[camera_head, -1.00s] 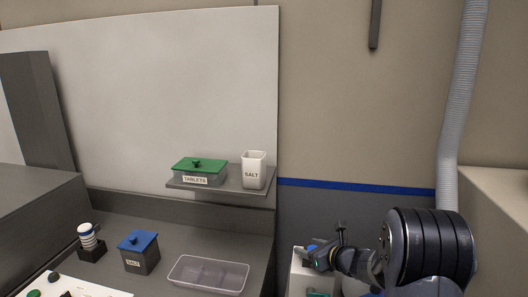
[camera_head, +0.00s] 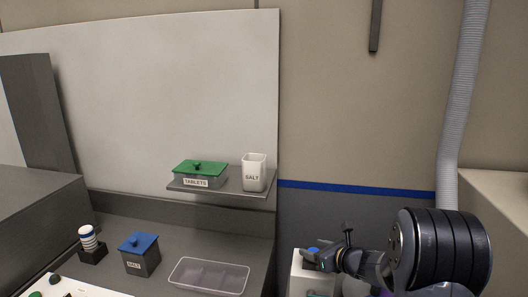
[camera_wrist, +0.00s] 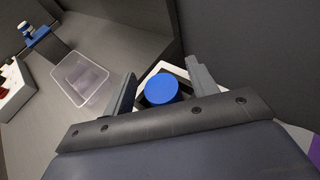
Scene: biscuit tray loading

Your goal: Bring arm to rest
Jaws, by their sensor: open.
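My gripper (camera_head: 318,258) is at the lower right of the head view, over a white box-shaped stand (camera_head: 302,277). In the wrist view my gripper (camera_wrist: 160,86) has its two fingers spread wide apart. A round blue object (camera_wrist: 162,89) shows between the fingers in the wrist view, lower down and set in a dark square opening of a white surface. The fingers do not touch it in that view. A bit of blue (camera_head: 313,250) also shows beside the gripper in the head view.
A blue-lidded salt box (camera_head: 139,256) and a striped cylinder in a black holder (camera_head: 90,247) stand further left. A shelf (camera_head: 221,189) holds a green-lidded tablets box (camera_head: 200,174) and white salt cup (camera_head: 253,172).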

